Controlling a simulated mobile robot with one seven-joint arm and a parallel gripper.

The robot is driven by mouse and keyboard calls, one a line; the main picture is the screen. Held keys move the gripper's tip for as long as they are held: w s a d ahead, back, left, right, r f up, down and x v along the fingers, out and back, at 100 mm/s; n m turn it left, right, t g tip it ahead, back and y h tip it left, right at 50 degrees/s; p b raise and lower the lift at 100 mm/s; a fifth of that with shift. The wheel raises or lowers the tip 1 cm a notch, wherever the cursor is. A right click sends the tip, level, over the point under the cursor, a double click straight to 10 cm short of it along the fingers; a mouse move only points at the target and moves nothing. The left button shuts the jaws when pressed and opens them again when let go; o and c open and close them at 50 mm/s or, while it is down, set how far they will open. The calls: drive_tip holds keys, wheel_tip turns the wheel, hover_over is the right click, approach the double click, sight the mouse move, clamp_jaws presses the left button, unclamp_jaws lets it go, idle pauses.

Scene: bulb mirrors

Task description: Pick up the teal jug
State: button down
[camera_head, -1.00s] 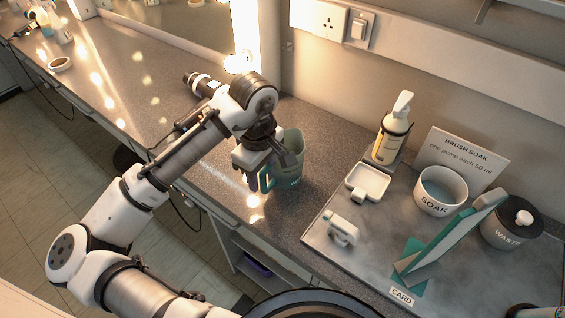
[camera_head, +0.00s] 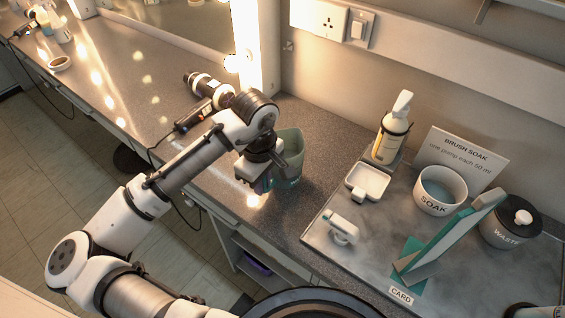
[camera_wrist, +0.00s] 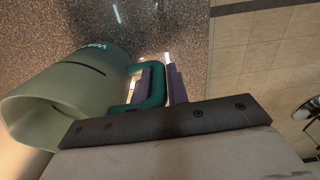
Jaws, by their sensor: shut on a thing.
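The teal jug (camera_head: 290,158) stands on the dark speckled counter near the wall, partly hidden behind my gripper in the head view. In the wrist view its pale green body (camera_wrist: 75,95) fills the left side, with its open mouth toward the lower left. Its darker teal handle (camera_wrist: 152,88) loops out toward the right. My gripper (camera_wrist: 158,84) is shut on the handle, one finger inside the loop and the other outside it. In the head view my gripper (camera_head: 262,172) is at the jug's left side. I cannot tell whether the jug's base touches the counter.
A grey mat (camera_head: 375,225) to the right holds a white tray (camera_head: 368,182), a pump bottle (camera_head: 391,135), a SOAK bowl (camera_head: 440,190), a WASTE pot (camera_head: 511,228) and a teal card stand (camera_head: 450,240). The counter (camera_head: 120,85) is mostly clear toward the upper left.

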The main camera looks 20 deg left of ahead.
drive_tip(key=shift+r, duration=0.2)
wheel_tip(320, 180, up, 20)
drive_tip(key=shift+f+b, duration=0.15)
drive_tip(key=shift+b, duration=0.25)
idle(0.5)
